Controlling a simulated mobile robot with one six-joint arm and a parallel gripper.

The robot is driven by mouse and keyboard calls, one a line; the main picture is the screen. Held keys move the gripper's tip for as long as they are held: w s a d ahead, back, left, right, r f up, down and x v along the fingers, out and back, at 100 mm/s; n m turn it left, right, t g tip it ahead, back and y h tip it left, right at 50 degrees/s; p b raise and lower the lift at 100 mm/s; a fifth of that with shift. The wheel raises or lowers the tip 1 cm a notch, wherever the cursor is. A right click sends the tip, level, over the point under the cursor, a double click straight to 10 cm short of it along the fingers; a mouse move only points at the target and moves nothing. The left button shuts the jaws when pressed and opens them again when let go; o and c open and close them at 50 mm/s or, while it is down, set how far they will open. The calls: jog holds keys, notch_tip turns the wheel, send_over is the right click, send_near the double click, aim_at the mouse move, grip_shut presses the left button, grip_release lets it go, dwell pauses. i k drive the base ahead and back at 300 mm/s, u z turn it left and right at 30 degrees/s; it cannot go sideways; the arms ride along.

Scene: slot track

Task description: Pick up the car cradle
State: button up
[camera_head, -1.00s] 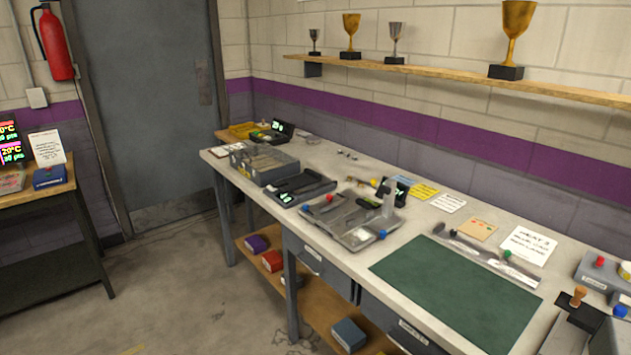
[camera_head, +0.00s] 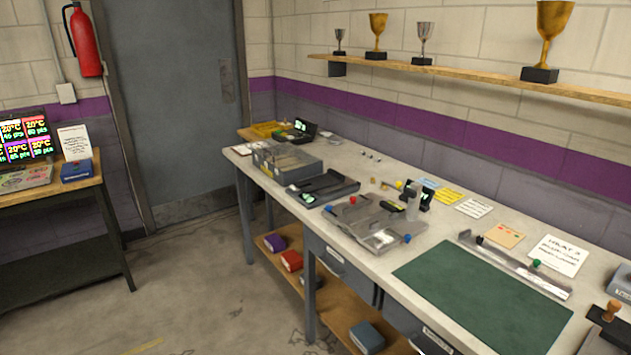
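I cannot tell for sure which item is the car cradle. A grey fixture (camera_head: 368,224) with a clear plate, an upright post and red and blue knobs sits mid-bench. A low black tray-like device (camera_head: 322,187) with a small green-lit display lies just left of it. Both rest on the pale workbench (camera_head: 398,256). My gripper is not in view.
A grey compartment box (camera_head: 287,161) stands at the bench's far end. A green mat (camera_head: 484,297) and a metal rail (camera_head: 515,266) lie at the right. Coloured boxes sit on the lower shelf (camera_head: 337,311). A side table (camera_head: 50,191) stands left. Open floor (camera_head: 200,285) lies between.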

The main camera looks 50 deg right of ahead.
aim_at(333, 177)
jog(key=i, duration=0.95)
jog(key=z, duration=0.05)
